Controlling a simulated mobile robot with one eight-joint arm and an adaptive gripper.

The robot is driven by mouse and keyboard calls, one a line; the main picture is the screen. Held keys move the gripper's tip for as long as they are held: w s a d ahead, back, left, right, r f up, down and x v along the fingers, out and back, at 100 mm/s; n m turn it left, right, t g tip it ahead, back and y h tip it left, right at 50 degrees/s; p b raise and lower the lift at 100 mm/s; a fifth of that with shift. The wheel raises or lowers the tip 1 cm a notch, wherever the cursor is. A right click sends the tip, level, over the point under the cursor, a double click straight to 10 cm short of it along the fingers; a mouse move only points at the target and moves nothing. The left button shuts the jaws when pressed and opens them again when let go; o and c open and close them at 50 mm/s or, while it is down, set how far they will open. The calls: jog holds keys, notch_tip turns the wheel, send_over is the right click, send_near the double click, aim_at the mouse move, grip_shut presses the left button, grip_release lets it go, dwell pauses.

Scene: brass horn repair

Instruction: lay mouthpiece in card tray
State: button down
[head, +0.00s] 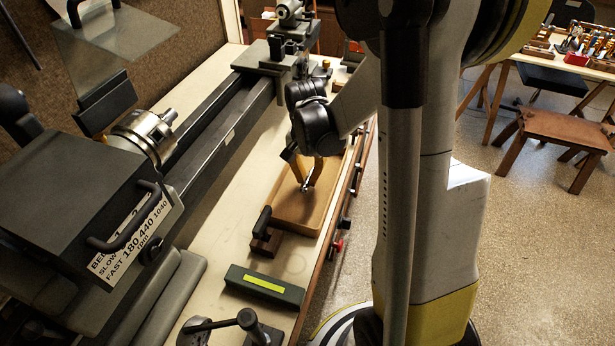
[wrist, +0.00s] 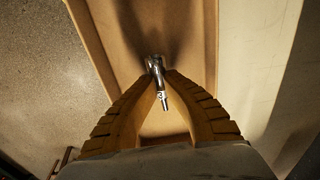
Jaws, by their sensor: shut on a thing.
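My gripper (head: 306,187) is over the card tray (head: 290,218), a shallow tan open tray on the bench. In the wrist view my gripper (wrist: 158,77) has its two ridged tan fingers closed at the tips on the mouthpiece (wrist: 160,85), a small shiny silver piece. The mouthpiece also shows as a small bright spot at the fingertips in the head view (head: 305,188). The tray floor (wrist: 182,30) lies beneath it in the wrist view. I cannot tell whether the mouthpiece touches the floor. The tray's far part is hidden behind my arm.
A black lathe (head: 225,115) runs along the bench left of the tray. A dark block with a handle (head: 265,238) stands at the tray's near left corner. A dark green box with a yellow label (head: 264,285) lies nearer. The bench edge is close on the tray's right.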

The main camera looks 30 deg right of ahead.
jog(key=shift+f+b, duration=0.6)
jog(key=shift+f, duration=0.15)
jog(key=c, duration=0.9)
grip_release()
jog(key=shift+c, duration=0.2)
jog(key=shift+r, duration=0.2)
jog(key=shift+r+p, duration=3.05)
jog(key=shift+r, duration=0.85)
